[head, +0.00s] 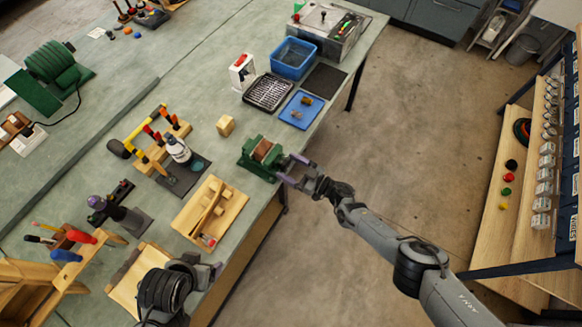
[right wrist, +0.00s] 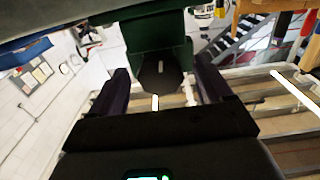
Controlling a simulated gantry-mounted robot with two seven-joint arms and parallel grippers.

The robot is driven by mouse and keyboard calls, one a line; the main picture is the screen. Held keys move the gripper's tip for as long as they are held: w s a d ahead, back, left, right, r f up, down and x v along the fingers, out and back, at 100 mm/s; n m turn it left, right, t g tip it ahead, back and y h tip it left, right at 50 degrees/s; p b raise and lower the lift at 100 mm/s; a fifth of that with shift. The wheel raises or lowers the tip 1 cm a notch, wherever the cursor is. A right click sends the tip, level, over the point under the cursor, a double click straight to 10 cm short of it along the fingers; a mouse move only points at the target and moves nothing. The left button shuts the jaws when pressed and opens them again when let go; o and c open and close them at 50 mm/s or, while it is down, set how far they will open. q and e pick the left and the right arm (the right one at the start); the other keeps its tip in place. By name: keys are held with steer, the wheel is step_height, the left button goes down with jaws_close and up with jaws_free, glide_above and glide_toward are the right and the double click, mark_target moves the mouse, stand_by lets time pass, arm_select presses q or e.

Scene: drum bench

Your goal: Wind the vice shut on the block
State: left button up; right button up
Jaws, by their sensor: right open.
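The green vice (head: 250,163) stands at the bench's right edge in the head view. A brown block (head: 263,150) sits between its jaws; I cannot tell if both jaws touch it. My right gripper (head: 291,168) is open at the vice's outer end, just past the bench edge. In the right wrist view, the green vice body (right wrist: 158,35) and a dark end plate (right wrist: 160,78) lie ahead between the spread fingers (right wrist: 162,88). The handle is not clearly seen. My left gripper (head: 203,270) is low in the head view, its fingers unclear.
A loose wooden block (head: 225,125) lies left of the vice. A wooden tray (head: 187,232) is nearer, and a blue mat (head: 302,117) and black rack (head: 262,100) lie beyond. Open floor (head: 400,150) is right of the bench.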

steer(key=shift+c, duration=0.3)
steer(key=c, duration=1)
steer(key=shift+d+f+m, duration=0.15)
steer(key=shift+f+m, duration=0.05)
steer(key=shift+m, duration=0.3)
steer(key=shift+s+r+m+b, duration=0.1)
steer(key=shift+m+b, duration=0.6)
steer(key=shift+m, duration=0.6)
steer(key=o, duration=1.1)
steer(key=shift+r, duration=0.1)
steer(key=shift+c, duration=0.2)
steer(key=v, duration=1)
steer(key=shift+s+d+p, duration=0.2)
steer(key=shift+d+p, duration=0.05)
steer(key=shift+p, duration=0.15)
